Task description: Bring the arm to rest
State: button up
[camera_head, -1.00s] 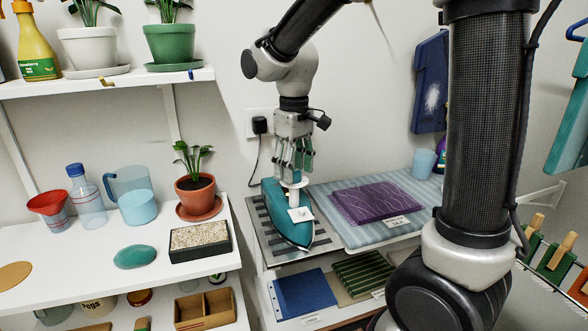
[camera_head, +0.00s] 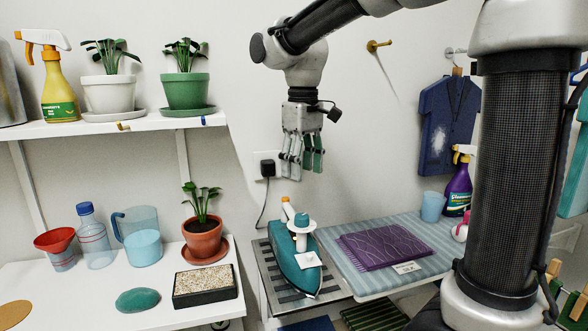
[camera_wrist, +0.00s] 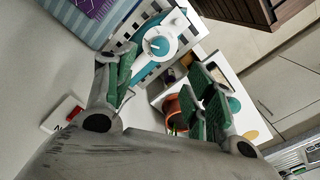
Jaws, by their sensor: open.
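My gripper (camera_head: 302,160) hangs pointing down in the air above the teal iron, open and empty, with clear space between its fingertips and the iron. In the wrist view its green-padded fingers (camera_wrist: 160,90) stand apart with nothing between them. The iron (camera_head: 296,262) rests on a slatted metal rest (camera_head: 268,274). It has a white-and-teal knob on top and a white tag. The iron also shows in the wrist view (camera_wrist: 158,44) beyond the fingers.
A striped ironing board (camera_head: 415,232) with a folded purple cloth (camera_head: 385,246) lies right of the iron. Left is a white shelf (camera_head: 90,305) with a potted plant (camera_head: 202,236), jug (camera_head: 142,238), bottle and funnel. An upper shelf holds more pots. A plug (camera_head: 267,169) sits in the wall behind.

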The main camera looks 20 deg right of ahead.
jog(key=s+d+f+m+t, duration=0.2)
jog(key=s+d+m, duration=0.1)
jog(key=s+d, duration=0.4)
jog(key=s+d+f+m+t, duration=0.2)
jog(key=s+d, duration=0.6)
jog(key=s, duration=0.4)
jog(key=shift+s+f+m, duration=0.15)
jog(key=shift+f+m, duration=0.35)
jog(key=shift+f, duration=0.1)
